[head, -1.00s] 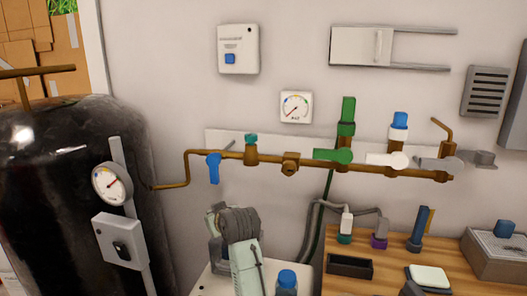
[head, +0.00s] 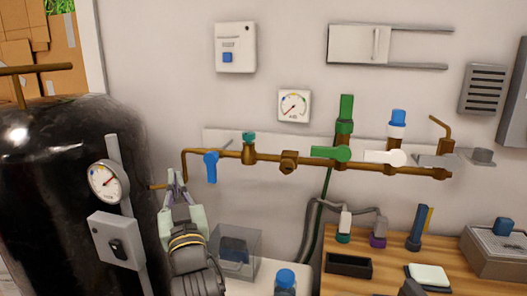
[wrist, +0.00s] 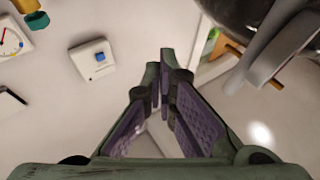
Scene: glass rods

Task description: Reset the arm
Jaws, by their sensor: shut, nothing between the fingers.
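My gripper (head: 176,178) is raised in front of the wall, at the left end of the brass pipe (head: 222,157), in the head view. Its fingers point up, just left of and below the blue lever (head: 211,167). In the wrist view the purple-padded fingers (wrist: 163,85) come together at their tips, shut and empty. I cannot tell from the head view whether the fingers touch the pipe.
A black tank (head: 55,190) with a gauge (head: 108,182) and switch box (head: 117,238) stands close at left. A clear box (head: 250,245) and a blue-capped bottle (head: 286,281) are below. The wooden bench (head: 338,288) is at right.

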